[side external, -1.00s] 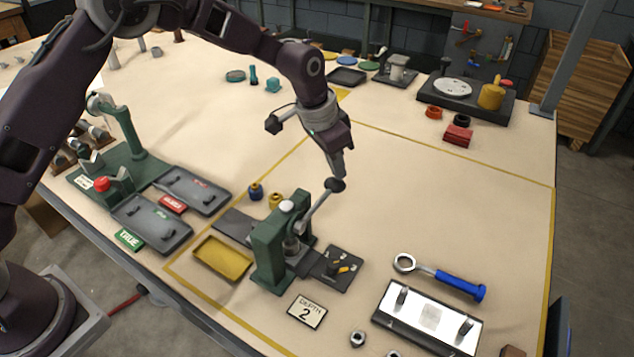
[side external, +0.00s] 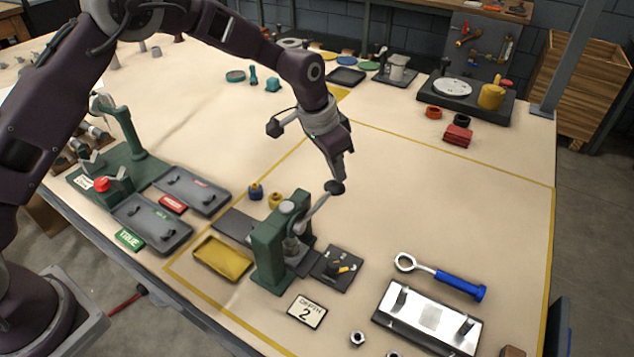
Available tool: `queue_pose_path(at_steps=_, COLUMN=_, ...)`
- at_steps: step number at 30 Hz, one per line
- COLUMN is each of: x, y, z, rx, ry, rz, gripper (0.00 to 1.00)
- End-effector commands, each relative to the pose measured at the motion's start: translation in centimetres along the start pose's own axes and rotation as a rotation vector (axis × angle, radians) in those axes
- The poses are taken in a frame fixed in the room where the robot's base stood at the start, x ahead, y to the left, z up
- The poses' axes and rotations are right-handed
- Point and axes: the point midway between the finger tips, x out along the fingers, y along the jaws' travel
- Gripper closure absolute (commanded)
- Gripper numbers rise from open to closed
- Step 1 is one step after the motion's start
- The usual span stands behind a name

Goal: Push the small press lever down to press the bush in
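The small press (side external: 268,252) is a green upright frame standing on a dark base. Its lever (side external: 317,210) slopes up to the right and ends in a black round knob (side external: 335,187). My gripper (side external: 338,177) points down with its fingertips at the top of the knob, seemingly touching it. The fingers look closed together, with nothing between them. The press ram (side external: 294,247) shows only partly beside the frame. The bush under it is too small and hidden to make out.
A yellow tray (side external: 222,257) lies left of the press, and a dark plate with small parts (side external: 337,268) lies to its right. A "DEPTH 2" card (side external: 306,312) is in front. A blue-handled ring tool (side external: 440,276) lies further right. The mat behind the press is mostly clear.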

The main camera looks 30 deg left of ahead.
Motion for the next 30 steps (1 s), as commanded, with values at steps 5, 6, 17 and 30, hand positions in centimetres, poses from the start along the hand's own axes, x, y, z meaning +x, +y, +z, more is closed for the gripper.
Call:
queue_pose_path(at_steps=5, x=0.09, y=-0.02, z=0.11, rx=0.000, ry=-0.003, rz=0.000, gripper=1.00)
queue_pose_path(at_steps=6, x=0.15, y=-0.02, z=0.13, rx=0.000, ry=-0.003, rz=0.000, gripper=1.00)
queue_pose_path(at_steps=17, x=0.66, y=-0.03, z=0.28, rx=0.000, ry=-0.004, rz=0.000, gripper=1.00)
queue_pose_path(at_steps=30, x=0.62, y=-0.04, z=0.25, rx=0.000, ry=-0.003, rz=0.000, gripper=1.00)
